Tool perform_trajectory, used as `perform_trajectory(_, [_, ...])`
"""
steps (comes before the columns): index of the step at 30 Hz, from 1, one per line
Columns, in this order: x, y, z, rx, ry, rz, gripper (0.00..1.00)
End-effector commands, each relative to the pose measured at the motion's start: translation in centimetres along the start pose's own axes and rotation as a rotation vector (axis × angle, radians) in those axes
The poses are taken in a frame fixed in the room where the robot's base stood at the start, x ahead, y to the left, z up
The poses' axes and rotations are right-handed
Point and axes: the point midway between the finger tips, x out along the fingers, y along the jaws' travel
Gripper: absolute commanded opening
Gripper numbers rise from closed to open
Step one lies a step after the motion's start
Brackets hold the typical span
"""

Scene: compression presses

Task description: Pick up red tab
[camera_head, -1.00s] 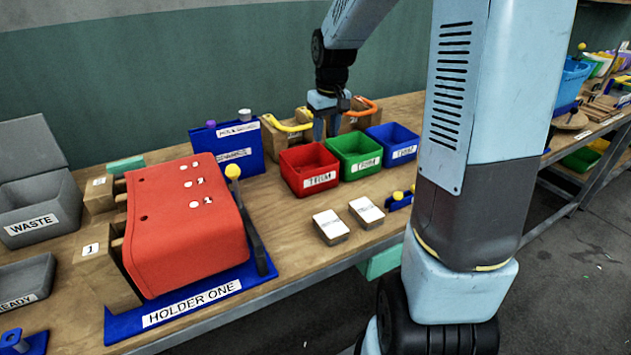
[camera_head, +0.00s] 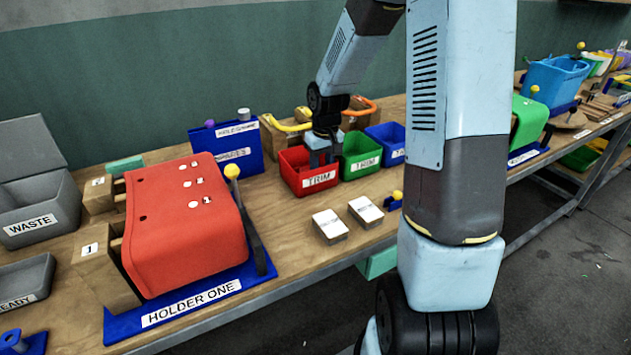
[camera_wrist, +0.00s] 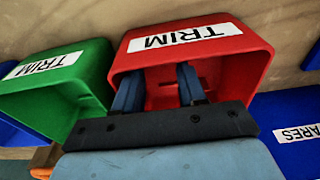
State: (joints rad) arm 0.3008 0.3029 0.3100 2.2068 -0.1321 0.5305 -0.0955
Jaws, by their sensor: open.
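My gripper (camera_head: 319,156) is at the red TRIM bin (camera_head: 320,182), with its fingers reaching down into the bin's opening.
A green TRIM bin (camera_head: 362,164) stands right beside the red one, then a blue bin (camera_head: 398,151). The red HOLDER ONE press (camera_head: 185,225) is at left. Two white-topped blocks (camera_head: 330,226) lie in front. A blue board (camera_head: 240,148) stands behind left.

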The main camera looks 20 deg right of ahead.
Motion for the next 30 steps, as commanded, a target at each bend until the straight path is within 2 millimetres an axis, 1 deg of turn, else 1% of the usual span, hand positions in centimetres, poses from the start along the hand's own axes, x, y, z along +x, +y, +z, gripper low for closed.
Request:
perform_trajectory(1, [0.8,-0.1,0.2,0.000,-0.003,-0.002,0.40])
perform_trajectory(6, [2.3,0.0,0.1,0.000,-0.002,0.000,0.40])
perform_trajectory(15, [2.5,-0.1,0.1,0.001,0.001,0.001,0.39])
perform_trajectory(27, [2.5,-0.1,0.0,-0.001,0.001,0.001,0.01])
perform_trajectory(30, [2.5,-0.1,0.0,-0.001,0.001,0.001,0.00])
